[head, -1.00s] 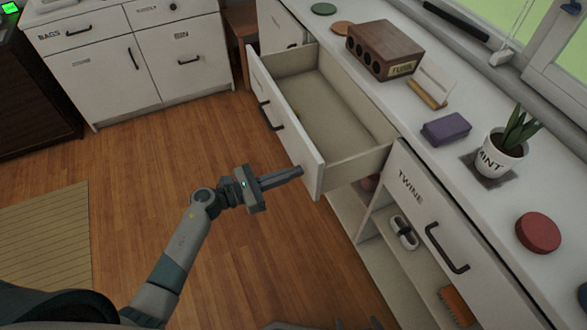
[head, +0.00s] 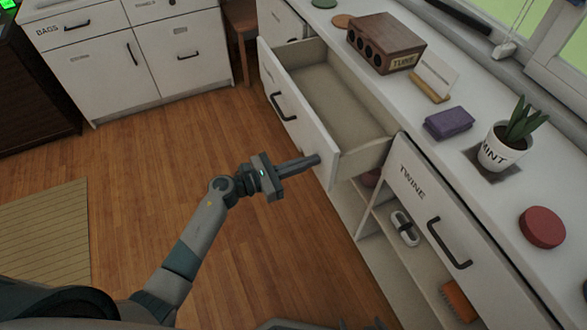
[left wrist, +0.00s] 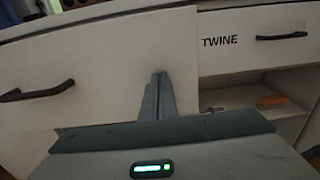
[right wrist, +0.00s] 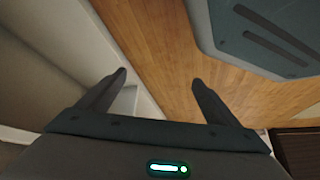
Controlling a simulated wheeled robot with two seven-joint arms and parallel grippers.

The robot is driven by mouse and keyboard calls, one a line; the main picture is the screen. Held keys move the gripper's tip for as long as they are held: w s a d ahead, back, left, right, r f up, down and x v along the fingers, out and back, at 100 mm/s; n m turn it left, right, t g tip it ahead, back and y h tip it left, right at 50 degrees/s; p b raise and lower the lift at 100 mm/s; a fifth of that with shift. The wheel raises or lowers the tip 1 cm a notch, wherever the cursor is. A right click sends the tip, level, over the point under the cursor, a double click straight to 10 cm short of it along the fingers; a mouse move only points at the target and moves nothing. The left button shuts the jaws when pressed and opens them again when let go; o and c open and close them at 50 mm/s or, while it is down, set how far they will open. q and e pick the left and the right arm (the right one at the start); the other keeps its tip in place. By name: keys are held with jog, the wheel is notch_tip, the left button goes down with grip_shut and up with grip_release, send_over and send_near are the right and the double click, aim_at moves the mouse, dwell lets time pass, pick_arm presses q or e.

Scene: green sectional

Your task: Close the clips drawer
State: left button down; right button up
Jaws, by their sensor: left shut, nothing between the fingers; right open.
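An open white drawer (head: 295,115) sticks out of the counter at the centre of the head view, and its inside looks empty. No name is readable on its front, so I cannot confirm it is the clips drawer. Its dark handle (head: 283,106) faces the floor side. My left gripper (head: 318,160) is shut and empty, its fingertips at the near end of the drawer front. In the left wrist view the fingertips (left wrist: 160,78) meet the drawer front (left wrist: 105,65) near its right edge, right of the handle (left wrist: 38,92). My right gripper (right wrist: 160,80) is open and empty.
The twine drawer (head: 413,190) beside it is closed, above open shelves with a white item (head: 404,228) and an orange brush (head: 458,300). The countertop holds a wooden box (head: 385,43), purple cloth (head: 448,124), mint pot (head: 503,150) and red disc (head: 542,228).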

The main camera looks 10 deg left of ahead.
pick_arm(q)
jog(key=b+x, duration=0.5)
jog(key=x, duration=0.8)
jog(key=shift+w+d+f, duration=0.15)
jog(key=shift+w+d, duration=0.05)
jog(key=shift+d, duration=0.05)
pick_arm(e)
jog(key=s+d+f+g+h, duration=0.1)
jog(key=s+d+f+g, duration=0.2)
jog(key=s+d+g, duration=0.15)
pick_arm(q)
jog(key=b+x, duration=0.1)
jog(key=x, duration=0.3)
jog(key=shift+w+d+b, duration=0.2)
jog(key=shift+b, duration=0.1)
jog(key=shift+r, duration=0.35)
pick_arm(e)
jog(key=shift+t, duration=0.45)
jog(key=r, duration=0.1)
jog(key=w+r, duration=0.1)
jog(key=r, duration=0.1)
jog(key=w+r, duration=0.1)
jog(key=r, duration=0.1)
jog(key=shift+w+a+r, duration=0.1)
jog(key=shift+a+r, duration=0.15)
jog(key=shift+a, duration=0.1)
pick_arm(q)
jog(key=shift+r, duration=0.1)
